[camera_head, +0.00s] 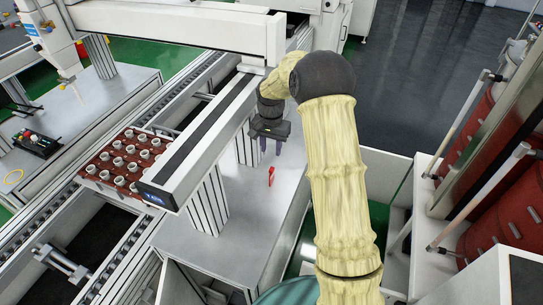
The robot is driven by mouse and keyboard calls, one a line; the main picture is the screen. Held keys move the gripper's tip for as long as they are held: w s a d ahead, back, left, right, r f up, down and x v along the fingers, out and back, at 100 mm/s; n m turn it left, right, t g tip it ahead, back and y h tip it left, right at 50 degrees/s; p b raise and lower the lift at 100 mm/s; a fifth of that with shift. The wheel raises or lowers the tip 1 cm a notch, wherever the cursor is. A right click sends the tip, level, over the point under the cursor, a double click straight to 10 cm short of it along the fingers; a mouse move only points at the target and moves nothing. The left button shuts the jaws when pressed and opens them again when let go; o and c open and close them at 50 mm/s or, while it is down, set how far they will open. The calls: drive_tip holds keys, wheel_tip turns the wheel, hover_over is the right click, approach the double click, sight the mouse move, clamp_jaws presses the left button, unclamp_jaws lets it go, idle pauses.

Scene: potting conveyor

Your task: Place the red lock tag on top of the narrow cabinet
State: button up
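The red lock tag (271,176) lies on the grey metal table (245,235), right of a ribbed metal post. My gripper (270,148) points down over the table, just behind the tag in the picture. Its two fingers are apart, with nothing seen between them. The tag shows in front of the fingers, apart from them in the picture; the height gap is hard to judge. I cannot tell for sure which thing is the narrow cabinet; a white cabinet-like body (384,163) stands right of my arm, partly hidden by it.
A conveyor beam (205,140) on ribbed posts (209,203) runs left of the tag. A red tray (97,173) of several white pots sits on the left. Red drums (500,185) behind white rails stand at the right. The table around the tag is clear.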

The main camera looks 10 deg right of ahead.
drive_tip(key=shift+d, duration=0.15)
drive_tip(key=shift+r, duration=0.1)
idle(0.3)
drive_tip(key=s+r+n+t, duration=0.1)
drive_tip(key=s+r+n, duration=0.2)
drive_tip(key=s, duration=1)
drive_tip(key=s+r+n+t, duration=0.1)
drive_tip(key=s+r+n, duration=0.2)
drive_tip(key=s, duration=1)
drive_tip(key=shift+s+r+n+t, duration=0.3)
drive_tip(key=shift+s+r+n, duration=0.1)
drive_tip(key=shift+r, duration=0.2)
drive_tip(key=shift+d, duration=0.1)
drive_tip(key=shift+w, duration=0.1)
